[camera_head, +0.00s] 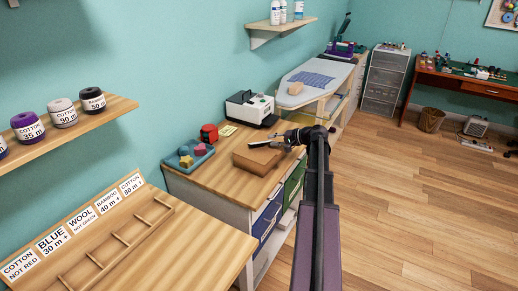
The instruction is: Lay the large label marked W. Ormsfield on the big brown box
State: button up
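The big brown box (255,160) sits on the wooden top of the middle cabinet, near its right edge. My gripper (272,141) is just above the box's far side, reaching in from the right. A thin pale strip shows at its fingertips, seen almost edge-on. I cannot tell whether this is a label or part of a finger, or whether the fingers are closed. A small pale yellow-green piece (227,130) lies on the cabinet top behind the box. No writing reading W. Ormsfield is legible.
A blue tray (188,164) with coloured shapes, a red round object (209,133) and a white machine (250,107) stand around the box. A labelled wooden rack (90,240) is front left. The floor at right is mostly clear.

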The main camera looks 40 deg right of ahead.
jog(key=p+v, duration=0.2)
jog(key=v, duration=0.5)
jog(key=shift+s+d+p, duration=0.25)
jog(key=shift+s+p, duration=0.05)
jog(key=shift+p, duration=0.05)
jog(key=shift+r, duration=0.2)
dwell(0.4)
notch_tip(320, 180, up, 7)
jog(key=s+d+p, duration=0.1)
jog(key=s+p, duration=0.1)
jog(key=p, duration=0.5)
jog(key=shift+s+d, duration=0.2)
